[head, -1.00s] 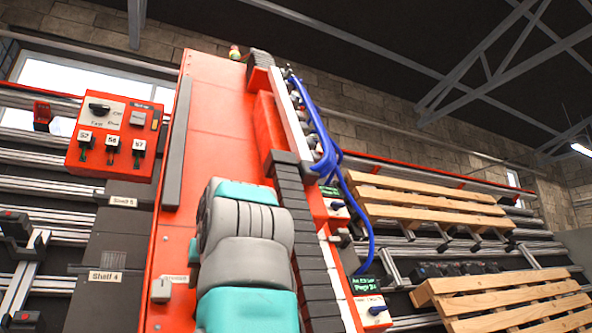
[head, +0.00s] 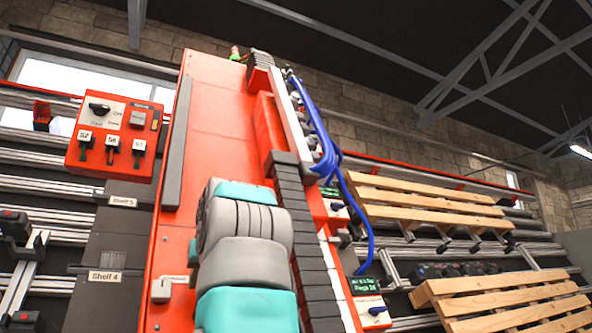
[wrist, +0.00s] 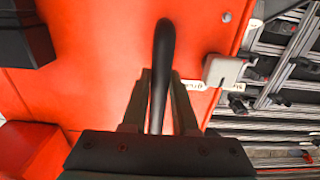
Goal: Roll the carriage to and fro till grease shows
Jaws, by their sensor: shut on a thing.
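In the wrist view my gripper (wrist: 160,73) is shut on a black curved handle (wrist: 162,36) that stands in front of a red panel. In the head view a tall red body (head: 222,115), which may be the carriage, rises up the middle. My grey and teal arm covers its lower part and hides my gripper and the handle. A black segmented cable chain (head: 306,235) runs along its right side. I see no grease on the surfaces in view.
A red control box (head: 115,138) with a knob and several switches hangs at left. Blue hoses (head: 322,135) run down the right side. Wooden pallets (head: 430,200) rest on rails at right. A small pale box (wrist: 224,70) sits beside the handle.

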